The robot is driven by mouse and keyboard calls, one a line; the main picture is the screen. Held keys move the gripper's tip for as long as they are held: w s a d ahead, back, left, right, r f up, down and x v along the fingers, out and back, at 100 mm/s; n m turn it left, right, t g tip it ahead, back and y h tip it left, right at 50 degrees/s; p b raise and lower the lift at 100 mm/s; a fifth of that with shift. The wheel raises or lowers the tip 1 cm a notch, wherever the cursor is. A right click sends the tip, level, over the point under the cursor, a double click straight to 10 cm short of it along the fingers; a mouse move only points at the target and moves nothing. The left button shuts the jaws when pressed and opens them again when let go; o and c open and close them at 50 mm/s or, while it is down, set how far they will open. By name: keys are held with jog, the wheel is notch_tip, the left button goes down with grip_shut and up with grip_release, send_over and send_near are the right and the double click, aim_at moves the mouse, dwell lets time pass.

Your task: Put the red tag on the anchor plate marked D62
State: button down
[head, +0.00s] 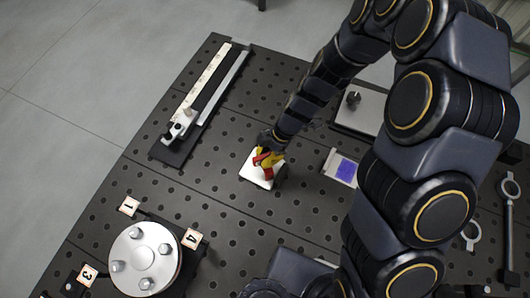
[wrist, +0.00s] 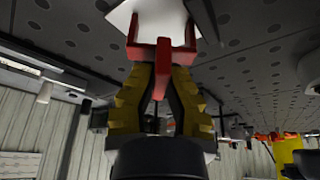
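My gripper (wrist: 155,75) has yellow fingers, closed in on a red piece (wrist: 150,55) that I take for the red tag. The red piece has two prongs and a middle bar between the fingers. In the head view my gripper (head: 265,161) is over a white plate (head: 250,174), with the red piece (head: 257,157) at its tip. The white plate (wrist: 155,16) also shows beyond the red piece in the wrist view. I cannot tell whether the red piece touches it. No D62 mark can be read, so I cannot tell which plate is D62.
The black perforated table (head: 215,190) carries a rail fixture (head: 203,95) at the back left. A round bolted flange (head: 145,260) with numbered tiles stands at the front left. A plate with a purple patch (head: 345,170) and a grey block (head: 362,112) lie right of my gripper.

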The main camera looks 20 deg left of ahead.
jog(key=c, duration=1.2)
grip_release()
jog(key=shift+o, duration=0.2)
jog(key=v, duration=1.2)
jog(key=shift+r, duration=0.15)
